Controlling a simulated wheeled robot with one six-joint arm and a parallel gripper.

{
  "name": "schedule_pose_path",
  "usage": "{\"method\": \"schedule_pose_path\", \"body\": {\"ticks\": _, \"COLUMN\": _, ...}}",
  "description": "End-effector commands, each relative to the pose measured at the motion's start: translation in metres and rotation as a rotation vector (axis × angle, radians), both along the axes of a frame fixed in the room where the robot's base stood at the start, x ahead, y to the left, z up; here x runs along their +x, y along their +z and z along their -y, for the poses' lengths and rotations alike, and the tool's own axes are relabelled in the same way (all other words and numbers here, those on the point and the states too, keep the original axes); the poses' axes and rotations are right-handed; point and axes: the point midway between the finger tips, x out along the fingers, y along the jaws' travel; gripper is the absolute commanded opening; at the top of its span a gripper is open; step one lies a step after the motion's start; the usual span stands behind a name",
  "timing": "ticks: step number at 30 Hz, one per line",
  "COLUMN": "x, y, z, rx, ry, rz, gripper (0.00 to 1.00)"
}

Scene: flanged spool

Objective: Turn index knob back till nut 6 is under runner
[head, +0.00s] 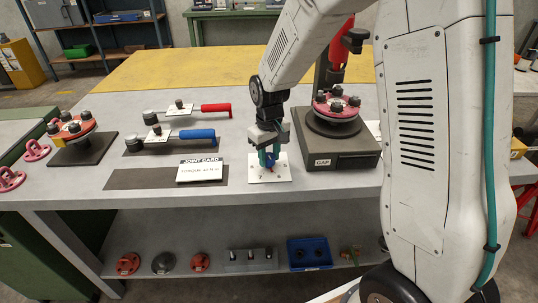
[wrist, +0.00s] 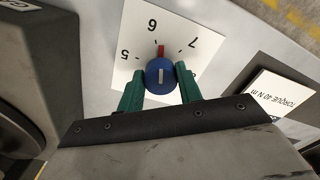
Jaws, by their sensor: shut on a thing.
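The index knob (wrist: 160,76) is blue with a pale line on top, on a white dial plate (wrist: 128,50). Its red pointer (wrist: 161,51) points close to the numeral 6, slightly to its right; 5 and 7 stand either side. My gripper (wrist: 160,84) is shut on the knob, one green finger each side. In the head view my gripper (head: 268,158) reaches down over the plate (head: 284,172). Right of it, the pink flanged spool (head: 338,105) with several dark nuts sits on a dark base (head: 340,157).
A joint card (head: 200,171) lies left of the plate. Behind it lie a blue-handled wrench (head: 197,134) and a red-handled wrench (head: 215,107). Another flange with nuts (head: 72,127) stands far left. The yellow back area of the bench is clear.

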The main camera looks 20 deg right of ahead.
Motion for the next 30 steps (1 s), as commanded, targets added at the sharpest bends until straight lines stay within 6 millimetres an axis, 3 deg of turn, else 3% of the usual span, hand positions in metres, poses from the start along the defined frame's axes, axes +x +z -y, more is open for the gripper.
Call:
{"method": "schedule_pose_path", "body": {"ticks": 12, "x": 0.0013, "y": 0.0009, "z": 0.0002, "rx": 0.0, "ry": 0.182, "rz": 0.003, "gripper": 0.12}}
{"method": "schedule_pose_path", "body": {"ticks": 28, "x": 0.0015, "y": 0.0011, "z": 0.0001, "rx": 0.0, "ry": 0.205, "rz": 0.004, "gripper": 0.12}}
{"method": "schedule_pose_path", "body": {"ticks": 29, "x": 0.0015, "y": 0.0011, "z": 0.0001, "rx": 0.0, "ry": 0.205, "rz": 0.004, "gripper": 0.38}}
{"method": "schedule_pose_path", "body": {"ticks": 30, "x": 0.0016, "y": 0.0011, "z": 0.0001, "rx": 0.0, "ry": 0.205, "rz": 0.004, "gripper": 0.49}}
